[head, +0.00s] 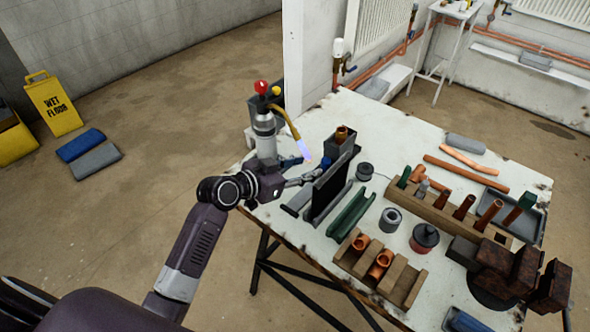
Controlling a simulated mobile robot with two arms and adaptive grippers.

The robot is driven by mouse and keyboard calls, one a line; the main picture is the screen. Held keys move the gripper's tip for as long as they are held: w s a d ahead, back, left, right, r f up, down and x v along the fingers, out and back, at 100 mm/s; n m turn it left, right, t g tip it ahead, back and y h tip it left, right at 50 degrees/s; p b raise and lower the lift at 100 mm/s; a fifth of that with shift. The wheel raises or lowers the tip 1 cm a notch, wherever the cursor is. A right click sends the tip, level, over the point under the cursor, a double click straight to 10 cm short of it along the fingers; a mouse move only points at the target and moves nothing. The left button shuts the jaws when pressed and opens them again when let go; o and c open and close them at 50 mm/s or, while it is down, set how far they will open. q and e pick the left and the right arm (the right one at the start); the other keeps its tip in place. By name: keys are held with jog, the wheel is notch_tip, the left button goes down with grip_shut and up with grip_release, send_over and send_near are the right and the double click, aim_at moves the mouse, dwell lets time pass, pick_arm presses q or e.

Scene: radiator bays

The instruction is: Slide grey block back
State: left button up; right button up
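My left gripper (310,176) reaches in from the left, at the left side of an upright dark panel (329,187) on the white table. Its fingers are small and partly lost against the dark parts, so their opening is unclear. A grey block (342,146) stands just behind the panel, with a copper fitting (341,132) on top. The gripper is nearer than this block; I cannot tell whether it touches anything there. Another dark grey block (462,252) sits at the front right by the rusty blocks.
A green channel (351,213), a wooden rack (440,211) of pipes and a wooden tray (348,259) of copper fittings crowd the right. The table's back middle (390,135) is clear.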

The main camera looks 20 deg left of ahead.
pick_arm(q)
jog(key=shift+v, duration=1.9)
